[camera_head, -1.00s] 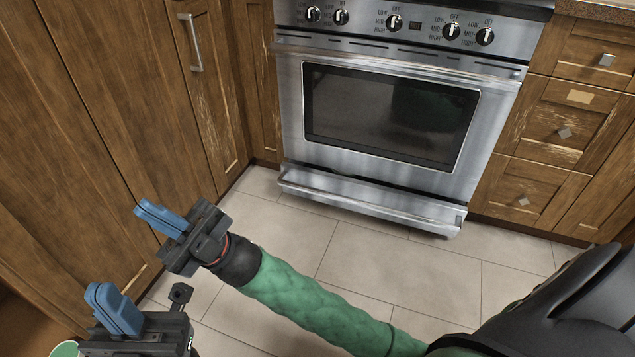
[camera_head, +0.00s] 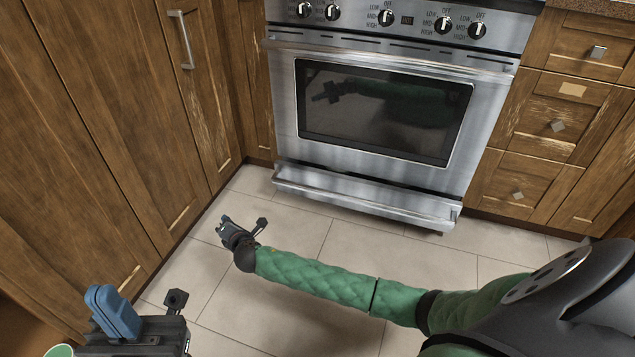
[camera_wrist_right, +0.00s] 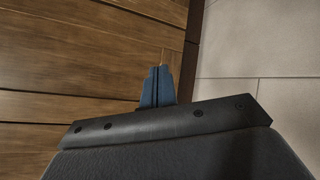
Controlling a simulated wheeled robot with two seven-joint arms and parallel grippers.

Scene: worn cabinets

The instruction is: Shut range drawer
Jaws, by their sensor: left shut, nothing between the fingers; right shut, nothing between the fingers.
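The range drawer (camera_head: 365,200) is the steel front at the bottom of the range (camera_head: 390,110); it stands out a little from the oven door above it. My right arm reaches across the floor in front of the range. Its gripper body (camera_head: 234,231) is left of and nearer than the drawer, apart from it; its fingers are hidden in the head view. In the right wrist view the blue fingers of my right gripper (camera_wrist_right: 158,85) are together and empty. My left gripper (camera_head: 113,312) is at the lower left, blue fingers together and empty, far from the drawer.
Worn wooden cabinets (camera_head: 95,130) run along the left and meet the range at a corner. Wooden drawers (camera_head: 545,125) stand right of the range. The tiled floor (camera_head: 300,225) before the range drawer is clear except for my right arm.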

